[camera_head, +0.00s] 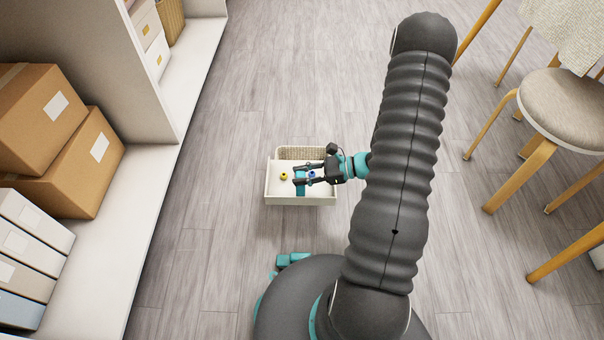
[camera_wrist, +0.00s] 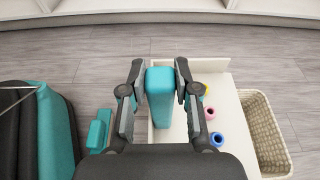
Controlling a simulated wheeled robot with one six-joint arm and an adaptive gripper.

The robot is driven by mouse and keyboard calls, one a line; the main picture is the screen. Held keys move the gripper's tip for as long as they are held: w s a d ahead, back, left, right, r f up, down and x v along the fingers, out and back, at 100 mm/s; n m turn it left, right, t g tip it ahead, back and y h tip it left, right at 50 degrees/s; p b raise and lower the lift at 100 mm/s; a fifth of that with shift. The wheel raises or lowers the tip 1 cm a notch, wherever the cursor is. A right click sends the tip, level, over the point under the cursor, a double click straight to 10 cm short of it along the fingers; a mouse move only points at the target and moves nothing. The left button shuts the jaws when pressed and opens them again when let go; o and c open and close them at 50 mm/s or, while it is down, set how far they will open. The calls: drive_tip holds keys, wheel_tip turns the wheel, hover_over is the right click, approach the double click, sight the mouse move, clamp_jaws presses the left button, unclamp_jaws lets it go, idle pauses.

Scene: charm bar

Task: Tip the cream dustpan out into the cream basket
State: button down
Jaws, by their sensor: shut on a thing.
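The cream dustpan (camera_head: 300,201) is a shallow tray with a teal handle (camera_wrist: 160,97). My gripper (camera_wrist: 158,70) is shut on that handle, one finger on each side. The dustpan looks about level. It holds small ring-like charms: a yellow one (camera_head: 284,176), a blue one (camera_wrist: 217,139) and a pink one (camera_wrist: 210,112). The cream woven basket (camera_wrist: 266,135) is beside the dustpan, to its right in the wrist view. In the head view the basket (camera_head: 304,152) shows just behind the dustpan, which hides part of it. I cannot tell whether the dustpan touches the floor or the basket.
A white shelf unit (camera_head: 80,240) with cardboard boxes (camera_head: 75,165) and white cases runs along the left. A round stool (camera_head: 568,108) with wooden legs and a cloth-draped table stand at the right. The grey plank floor around the dustpan is clear.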

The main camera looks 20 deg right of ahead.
drive_tip(key=shift+w+d+f+m, duration=0.15)
drive_tip(key=shift+w+f, duration=0.2)
drive_tip(key=shift+f, duration=0.1)
drive_tip(key=shift+w+d+f+m, duration=0.1)
drive_tip(key=shift+w+f+m, duration=0.05)
drive_tip(key=shift+w+f, duration=0.2)
drive_tip(key=w+d+r+m+g+y+p, duration=0.1)
drive_tip(key=w+d+r+m+p, duration=0.1)
drive_tip(key=w, duration=0.5)
drive_tip(key=w+d+r+m+g+y+p, duration=0.1)
drive_tip(key=w+d+r+m+g+p, duration=0.1)
drive_tip(key=w, duration=0.5)
drive_tip(key=shift+w+d+r+m, duration=0.2)
drive_tip(key=shift+d+r+m, duration=0.35)
drive_tip(key=shift+d+m, duration=0.8)
idle(0.4)
drive_tip(key=shift+a+m, duration=0.3)
drive_tip(key=shift+m, duration=0.05)
drive_tip(key=shift+r, duration=0.1)
idle(0.8)
